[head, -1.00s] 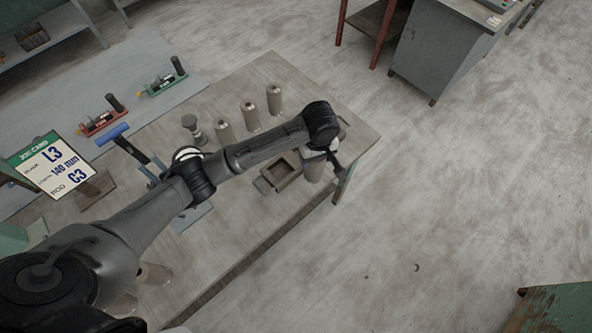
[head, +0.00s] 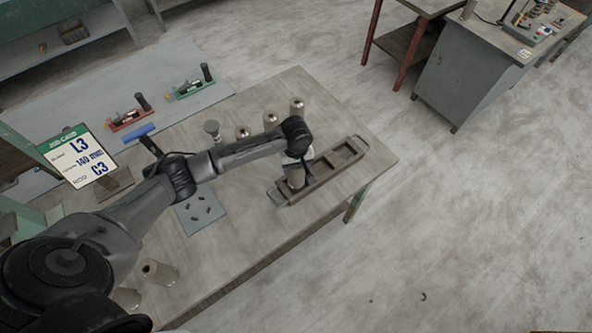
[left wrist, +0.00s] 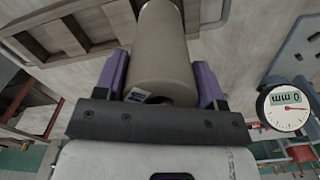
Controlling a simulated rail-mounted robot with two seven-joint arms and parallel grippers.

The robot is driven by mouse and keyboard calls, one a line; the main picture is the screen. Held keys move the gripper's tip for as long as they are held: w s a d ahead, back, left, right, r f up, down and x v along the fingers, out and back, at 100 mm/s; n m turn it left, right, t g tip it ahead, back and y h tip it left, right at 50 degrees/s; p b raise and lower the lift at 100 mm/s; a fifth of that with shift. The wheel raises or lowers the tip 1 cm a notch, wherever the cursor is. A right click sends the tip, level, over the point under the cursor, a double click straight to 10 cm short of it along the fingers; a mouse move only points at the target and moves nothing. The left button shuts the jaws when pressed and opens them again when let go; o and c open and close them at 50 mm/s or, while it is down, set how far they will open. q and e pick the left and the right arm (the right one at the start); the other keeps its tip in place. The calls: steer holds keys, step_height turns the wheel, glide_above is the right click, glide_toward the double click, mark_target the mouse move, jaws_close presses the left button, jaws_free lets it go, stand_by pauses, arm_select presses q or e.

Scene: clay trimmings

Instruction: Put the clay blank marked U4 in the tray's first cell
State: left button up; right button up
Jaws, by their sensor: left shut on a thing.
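My left gripper (head: 299,163) is shut on a grey-beige clay cylinder (head: 296,180), held upright at the left end of the long tray (head: 335,180). In the left wrist view, the purple fingers (left wrist: 161,82) clasp the cylinder (left wrist: 163,45) from both sides. A small blue and white label on it is partly hidden, and I cannot read its mark. The tray's cells to the right look empty; the tray also shows in the left wrist view (left wrist: 35,48). I cannot tell whether the cylinder's base touches the tray. My right gripper is not in view.
Several cylinders stand behind my left arm, including one at the back (head: 297,106). A job card (head: 80,157) reads L3, 140 mm, C3. A dial gauge (left wrist: 288,108) reads 0 mm. The table's right corner (head: 375,160) is clear.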

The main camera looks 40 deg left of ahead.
arm_select(q)
steer(key=shift+f, duration=1.95)
steer(key=shift+f, duration=0.15)
steer(key=o, duration=1.4)
step_height(320, 180, up, 12)
steer(key=shift+r, duration=0.1)
